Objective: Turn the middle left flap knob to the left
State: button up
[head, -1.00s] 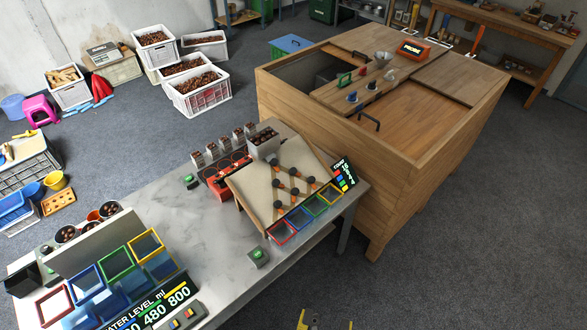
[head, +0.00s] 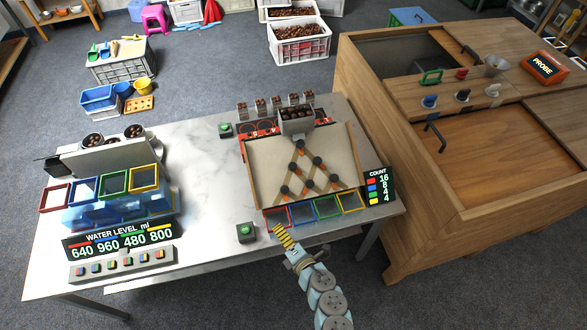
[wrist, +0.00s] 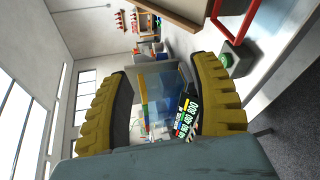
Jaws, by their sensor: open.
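The middle left flap knob (head: 296,168) appears to be the left one of the middle row, below the top knob (head: 300,145). My gripper (head: 279,232) is in front of the board's lower left corner, below the red-framed bin (head: 276,216), and apart from the knobs. In the wrist view the two yellow fingers of my gripper (wrist: 165,108) stand wide apart with nothing held. The knobs do not show in that view.
A green button (head: 246,231) sits just left of my gripper; it also shows in the wrist view (wrist: 228,58). The count display (head: 379,187) is right of the board. The water level station (head: 118,238) stands left. A wooden cabinet (head: 440,190) stands right.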

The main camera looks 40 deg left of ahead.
jog(key=w+f+n+h, duration=0.2)
jog(key=w+f+n, duration=0.2)
jog(key=n+t+h+b, duration=0.2)
jog(key=n+t, duration=0.2)
jog(key=n, duration=0.3)
send_near(294, 169)
jog(key=v, duration=0.6)
jog(key=shift+b+x, duration=3.85)
jog(key=shift+x, duration=3.95)
jog(key=shift+b+x, duration=0.55)
jog(key=shift+x, duration=0.35)
jog(key=shift+a+r, duration=0.1)
jog(key=shift+a, duration=0.05)
jog(key=shift+s, duration=0.1)
grip_shut()
